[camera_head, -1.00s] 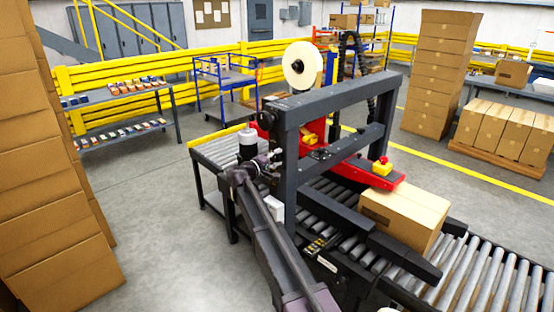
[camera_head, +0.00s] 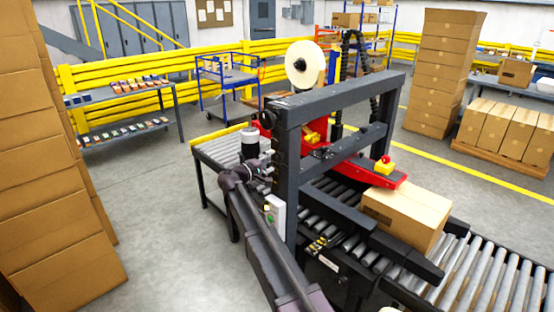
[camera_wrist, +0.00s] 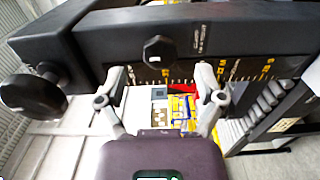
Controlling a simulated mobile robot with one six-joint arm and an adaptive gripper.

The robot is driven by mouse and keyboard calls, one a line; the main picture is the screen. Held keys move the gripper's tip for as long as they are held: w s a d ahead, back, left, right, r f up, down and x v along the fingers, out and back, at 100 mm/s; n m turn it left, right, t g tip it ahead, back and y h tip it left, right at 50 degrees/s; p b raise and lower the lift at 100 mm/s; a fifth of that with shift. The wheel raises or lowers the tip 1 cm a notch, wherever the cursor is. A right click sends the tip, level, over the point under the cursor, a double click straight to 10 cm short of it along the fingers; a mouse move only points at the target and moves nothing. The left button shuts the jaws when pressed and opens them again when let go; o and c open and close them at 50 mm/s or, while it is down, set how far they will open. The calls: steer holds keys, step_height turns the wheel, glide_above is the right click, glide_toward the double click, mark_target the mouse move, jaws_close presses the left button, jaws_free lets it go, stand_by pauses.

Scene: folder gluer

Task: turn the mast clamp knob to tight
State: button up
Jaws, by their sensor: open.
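A black lobed knob (camera_wrist: 158,50) sits on the front of the machine's dark beam in the wrist view, above a yellow scale. A larger black knob (camera_wrist: 32,92) stands on a shaft at the left. I cannot tell for sure from the markings which is the mast clamp knob. In the camera_head view a dark knob (camera_head: 265,119) shows at the frame's upper left end. My gripper (camera_wrist: 162,73) is open and empty, its fingers spread just below the smaller knob and apart from it. It also shows beside the frame's near post in the camera_head view (camera_head: 269,161).
The dark frame (camera_head: 285,185) stands over a roller conveyor (camera_head: 480,280) bearing a cardboard box (camera_head: 405,215). A small control box (camera_head: 275,213) is on the near post, close to my arm. Stacked cartons (camera_head: 60,190) stand at the left. The floor between is clear.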

steer(key=v, duration=0.7)
steer(key=shift+s+a, duration=0.2)
steer(key=shift+a, duration=0.05)
steer(key=s+d+f+m+g+y, duration=0.2)
steer(key=s+d+f+g, duration=0.3)
steer(key=d, duration=0.5)
steer(key=s+d+f+m+g+y, duration=0.1)
steer(key=s+d+f+m+g, duration=0.15)
steer(key=s+d+f, duration=0.6)
steer(key=s+d+f+m+g+y, duration=0.2)
steer(key=s+d+y, duration=0.2)
steer(key=s, duration=0.5)
steer(key=s+d+f+m+g+y, duration=0.2)
steer(key=s+d+y, duration=0.3)
steer(key=s, duration=0.5)
steer(key=shift+d+f+g+y, duration=0.25)
steer(key=shift+f+g+y, duration=0.2)
steer(key=shift+g, duration=0.2)
